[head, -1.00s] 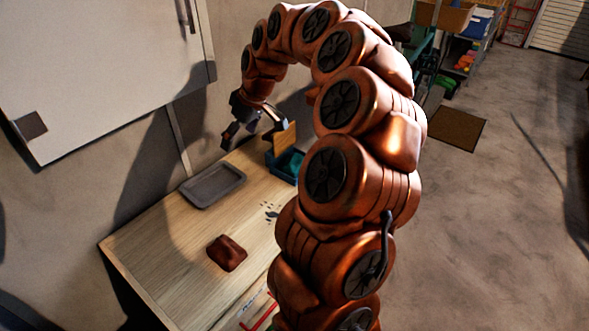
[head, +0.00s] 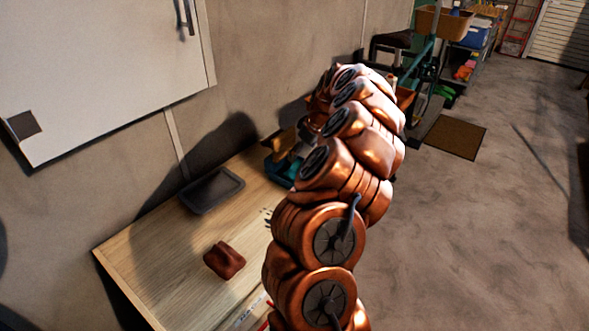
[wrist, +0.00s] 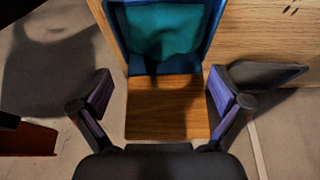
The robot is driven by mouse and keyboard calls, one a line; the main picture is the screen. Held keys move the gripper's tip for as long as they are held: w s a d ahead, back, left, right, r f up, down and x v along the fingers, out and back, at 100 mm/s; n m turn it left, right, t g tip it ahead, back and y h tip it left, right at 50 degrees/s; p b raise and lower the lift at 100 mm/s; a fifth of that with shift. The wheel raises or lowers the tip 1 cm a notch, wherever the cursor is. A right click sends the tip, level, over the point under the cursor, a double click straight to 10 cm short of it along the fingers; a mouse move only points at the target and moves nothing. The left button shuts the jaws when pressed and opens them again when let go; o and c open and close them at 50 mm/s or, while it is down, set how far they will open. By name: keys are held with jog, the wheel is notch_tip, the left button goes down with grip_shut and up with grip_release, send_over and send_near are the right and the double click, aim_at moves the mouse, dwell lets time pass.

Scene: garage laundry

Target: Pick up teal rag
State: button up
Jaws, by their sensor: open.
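The teal rag (wrist: 165,28) lies crumpled inside a blue bin (wrist: 119,40), at the top middle of the wrist view. The bin also shows in the head view (head: 279,171), partly hidden by my arm. My gripper (wrist: 160,92) is open and empty, its two fingers apart with purple pads. The rag lies beyond the fingertips in the wrist view, not between them. A wooden panel (wrist: 167,108) at the bin's near end shows between the fingers. In the head view, my arm mostly hides the gripper and the rag.
A wooden worktop (head: 150,260) holds a dark grey tray (head: 235,181) and a crumpled dark red cloth (head: 224,260). Small dark bits lie near the bin. A white cabinet (head: 100,70) hangs on the wall. The floor right of my arm is largely clear.

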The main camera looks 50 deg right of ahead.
aim_at(296, 162)
jog(key=p+x, duration=0.1)
jog(key=x, duration=0.3)
jog(key=shift+a+p, duration=0.4)
jog(key=shift+w+f, duration=0.2)
jog(key=shift+f, duration=0.15)
jog(key=c, duration=1.3)
jog(key=shift+s, duration=0.1)
jog(key=shift+s+d+r+b, duration=0.1)
jog(key=shift+s+r+b, duration=0.1)
jog(key=shift+s+b, duration=0.15)
notch_tip(296, 162, up, 6)
jog(key=shift+r+b, duration=0.1)
jog(key=shift+b, duration=1)
jog(key=shift+s+r, duration=0.1)
jog(key=shift+r, duration=0.1)
jog(key=s+d+b, duration=0.1)
jog(key=s+b, duration=0.4)
jog(key=s, duration=1.4)
jog(key=shift+d, duration=0.3)
